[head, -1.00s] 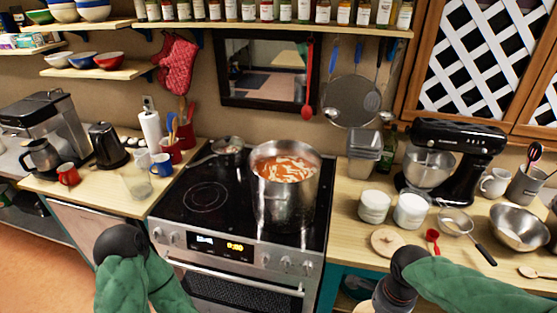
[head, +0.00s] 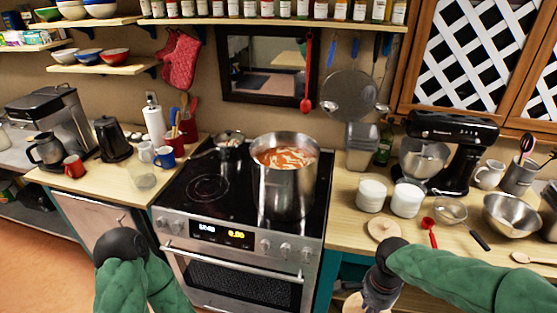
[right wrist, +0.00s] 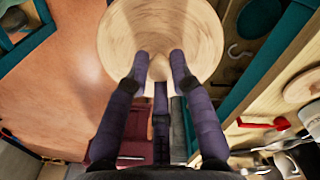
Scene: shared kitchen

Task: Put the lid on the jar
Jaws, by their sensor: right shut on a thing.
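My right gripper (head: 374,298) is shut on the knob of a round wooden lid (head: 353,302), low in front of the counter's edge in the head view. In the right wrist view the fingers (right wrist: 159,66) close around the knob, and the lid's pale disc (right wrist: 160,25) lies beyond them. Two white jars (head: 371,195) (head: 407,200) stand side by side on the right counter, above and apart from my gripper. A second round wooden lid (head: 383,229) lies on the counter in front of them. My left arm shows at the lower left, but its gripper is out of view.
A red measuring spoon (head: 430,231), a strainer (head: 451,211) and a steel bowl (head: 512,217) lie right of the second lid. A stand mixer (head: 455,150) is behind the jars. A tall pot of soup (head: 286,185) stands on the stove (head: 205,215) to the left.

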